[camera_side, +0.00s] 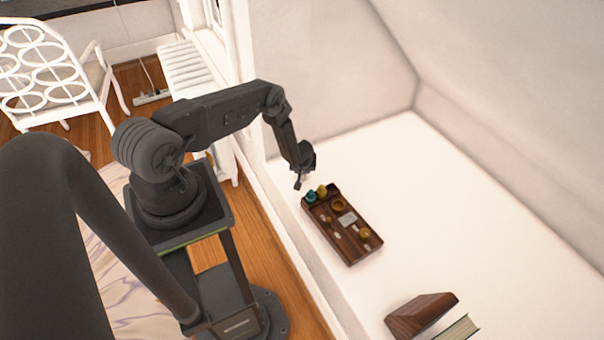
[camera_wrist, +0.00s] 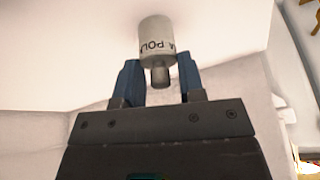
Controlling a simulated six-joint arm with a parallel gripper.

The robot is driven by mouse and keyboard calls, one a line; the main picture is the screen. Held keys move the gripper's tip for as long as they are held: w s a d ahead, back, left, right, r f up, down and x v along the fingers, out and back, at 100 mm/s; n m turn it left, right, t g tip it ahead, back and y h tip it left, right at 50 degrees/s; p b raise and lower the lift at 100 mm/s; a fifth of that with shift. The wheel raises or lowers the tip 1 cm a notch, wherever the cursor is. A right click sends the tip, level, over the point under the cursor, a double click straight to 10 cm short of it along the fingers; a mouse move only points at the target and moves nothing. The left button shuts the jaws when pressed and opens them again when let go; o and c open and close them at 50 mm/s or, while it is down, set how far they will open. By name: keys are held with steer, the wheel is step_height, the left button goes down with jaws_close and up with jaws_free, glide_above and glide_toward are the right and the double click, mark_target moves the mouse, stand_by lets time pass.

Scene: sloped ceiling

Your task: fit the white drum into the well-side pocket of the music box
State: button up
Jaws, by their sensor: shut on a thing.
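The music box (camera_side: 347,247) is a dark wooden tray lying on the white surface in the side view. A teal piece (camera_side: 311,197) and a yellow piece (camera_side: 322,190) are at its far end. A gold round piece (camera_side: 338,205), a grey plate (camera_side: 347,219) and another gold piece (camera_side: 365,233) sit along it. My gripper (camera_side: 298,183) is above and just left of its far end. In the wrist view my gripper (camera_wrist: 159,76) is shut on the narrow stem of the white drum (camera_wrist: 157,40), which bears partly visible dark lettering. The drum is hard to make out in the side view.
A brown wooden block (camera_side: 420,314) and a book (camera_side: 455,329) are on the white surface near the front. The surface right of the music box is clear up to the sloped wall. A ledge edge (camera_side: 298,233) runs along the left.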

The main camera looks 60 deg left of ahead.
steer(key=shift+r, duration=0.15)
step_height(320, 180, up, 10)
steer(key=shift+f, duration=0.15)
steer(key=s+d+r+m+t, duration=0.1)
steer(key=s+d+r+m, duration=0.3)
steer(key=d+r, duration=0.15)
glide_above(331, 192)
steer(key=shift+h, duration=0.4)
steer(key=shift+w+a+f, duration=0.1)
steer(key=shift+f, duration=5.5)
steer(key=shift+f, duration=0.1)
steer(key=o, duration=1)
steer(key=shift+c, duration=0.2)
